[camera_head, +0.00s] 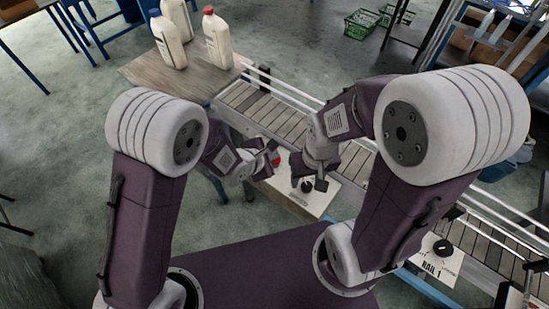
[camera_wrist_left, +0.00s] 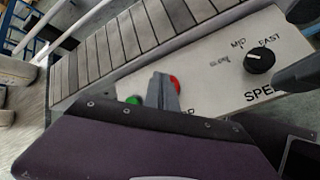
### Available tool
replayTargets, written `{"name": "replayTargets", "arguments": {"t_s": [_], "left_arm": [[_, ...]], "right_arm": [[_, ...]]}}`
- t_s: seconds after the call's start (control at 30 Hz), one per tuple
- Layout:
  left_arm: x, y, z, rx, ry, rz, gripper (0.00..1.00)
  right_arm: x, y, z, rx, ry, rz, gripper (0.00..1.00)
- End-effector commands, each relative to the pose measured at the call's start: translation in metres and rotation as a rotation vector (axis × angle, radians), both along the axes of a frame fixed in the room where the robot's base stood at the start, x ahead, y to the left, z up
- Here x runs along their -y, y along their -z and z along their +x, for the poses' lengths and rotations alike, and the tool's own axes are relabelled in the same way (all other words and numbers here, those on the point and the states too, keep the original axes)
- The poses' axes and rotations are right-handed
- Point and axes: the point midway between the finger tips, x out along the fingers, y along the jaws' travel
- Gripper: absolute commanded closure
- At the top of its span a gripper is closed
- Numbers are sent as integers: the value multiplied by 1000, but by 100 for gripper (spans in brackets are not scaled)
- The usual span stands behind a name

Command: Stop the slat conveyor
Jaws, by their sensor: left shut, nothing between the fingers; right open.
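The slat conveyor (camera_head: 268,112) runs from the wooden table toward the lower right; its slats (camera_wrist_left: 120,45) fill the upper left of the left wrist view. A white control panel (camera_wrist_left: 212,90) on its side carries a red button (camera_wrist_left: 175,83), a green button (camera_wrist_left: 133,100) and a black speed knob (camera_wrist_left: 260,60). My left gripper (camera_wrist_left: 163,88) is shut and empty, its tips over the panel beside the red button and partly covering it. I cannot tell whether they touch. My right gripper (camera_head: 308,184) is open, its fingers either side of the knob, seemingly apart from it.
White bottles with red or blue caps (camera_head: 218,38) stand on the wooden table (camera_head: 150,72) at the conveyor's far end. A second panel marked RAIL 1 (camera_head: 437,262) sits at lower right. Green baskets (camera_head: 362,24) lie on the floor behind.

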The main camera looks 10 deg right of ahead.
Motion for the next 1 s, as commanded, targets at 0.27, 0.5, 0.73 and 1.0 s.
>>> {"name": "replayTargets", "arguments": {"t_s": [0.27, 0.5, 0.73, 1.0], "left_arm": [[0, 1, 0, 0, 0, 0, 100], [0, 4, 0, 0, 0, 0, 100], [0, 7, 0, 0, 0, 0, 100], [0, 10, 0, 0, 0, 0, 100]], "right_arm": [[0, 1, 0, 0, 0, 0, 47], [0, 3, 0, 0, 0, 0, 47], [0, 5, 0, 0, 0, 0, 47], [0, 7, 0, 0, 0, 0, 47]]}}
